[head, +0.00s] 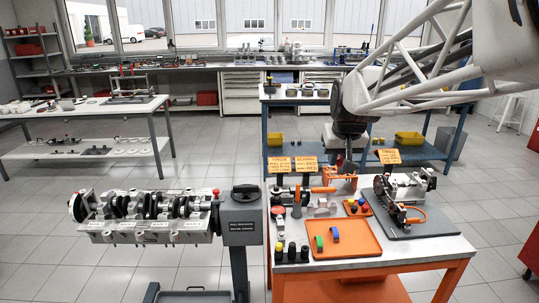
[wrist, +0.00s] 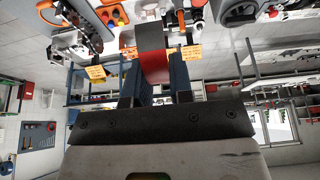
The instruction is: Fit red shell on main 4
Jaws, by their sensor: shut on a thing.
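My gripper (wrist: 153,85) is shut on a curved bearing shell (wrist: 153,66), red on one part and dark grey on the other. In the head view my gripper (head: 347,160) holds it in the air above the back of the orange workbench. The engine block (head: 150,226) with its crankshaft (head: 150,204) is at the left, well apart from my gripper. I cannot tell which of its mains is number 4. A green shell (head: 319,243) and a blue shell (head: 335,234) lie in the orange tray (head: 365,247).
Orange sign cards (head: 305,164) rise at the bench's back edge. Bottles (head: 291,251) and a grey board with a mechanism (head: 405,222) occupy the bench. Air above the block is clear.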

